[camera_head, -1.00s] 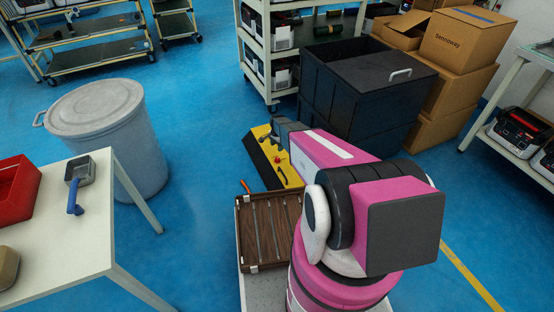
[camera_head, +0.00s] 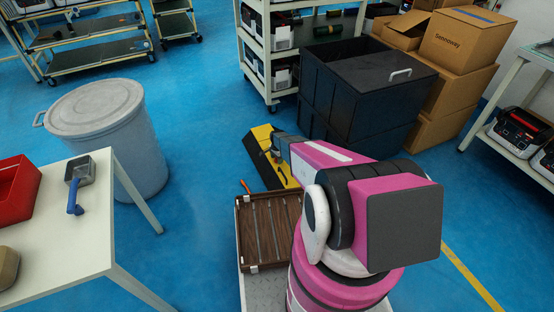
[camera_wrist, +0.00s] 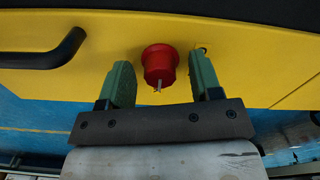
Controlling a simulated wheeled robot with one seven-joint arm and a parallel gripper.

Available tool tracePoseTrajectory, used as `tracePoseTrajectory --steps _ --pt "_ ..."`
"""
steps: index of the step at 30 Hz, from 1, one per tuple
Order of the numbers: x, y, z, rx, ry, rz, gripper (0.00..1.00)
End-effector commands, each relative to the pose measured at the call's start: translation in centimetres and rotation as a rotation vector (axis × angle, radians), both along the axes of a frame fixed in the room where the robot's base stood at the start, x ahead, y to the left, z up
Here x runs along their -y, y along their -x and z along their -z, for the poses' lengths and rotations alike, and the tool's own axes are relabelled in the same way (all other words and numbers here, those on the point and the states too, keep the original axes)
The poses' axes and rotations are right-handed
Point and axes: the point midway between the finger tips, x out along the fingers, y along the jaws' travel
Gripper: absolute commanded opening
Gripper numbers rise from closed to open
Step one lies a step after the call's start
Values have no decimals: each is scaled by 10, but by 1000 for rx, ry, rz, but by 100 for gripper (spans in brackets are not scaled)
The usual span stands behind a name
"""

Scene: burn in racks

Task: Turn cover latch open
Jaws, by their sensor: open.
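A red round knob (camera_wrist: 159,64) with a small pin sticking out sits on a yellow panel (camera_wrist: 230,45) in the wrist view. My gripper (camera_wrist: 160,82) is open, with one green finger on each side of the knob and a visible gap to each. I cannot tell whether the fingertips reach level with it. In the head view the yellow and black unit (camera_head: 263,132) stands beyond the brown slatted tray, with my gripper (camera_head: 272,150) in front of it. The knob is hidden there behind my arm.
A black handle (camera_wrist: 45,52) sticks out from the panel left of the knob. The brown slatted tray (camera_head: 245,262) lies near my arm. A dark bin (camera_head: 330,95) and cardboard boxes (camera_head: 465,45) stand behind. A grey barrel (camera_head: 110,130) and white table (camera_head: 85,235) are left, with blue floor between.

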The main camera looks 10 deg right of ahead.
Motion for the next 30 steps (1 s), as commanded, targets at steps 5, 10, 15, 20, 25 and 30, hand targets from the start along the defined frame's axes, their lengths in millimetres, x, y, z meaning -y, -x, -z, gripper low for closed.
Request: tracePoseTrajectory --steps 5,10,15,20,25,30 --pt "0 0 0 0 0 0 58" --pt "0 0 0 0 0 0 13" --pt "0 0 0 0 0 -1 9" --pt "0 0 0 0 0 -22 9" --pt "0 1 0 0 0 -89 9" --pt "0 1 0 0 0 -208 9"
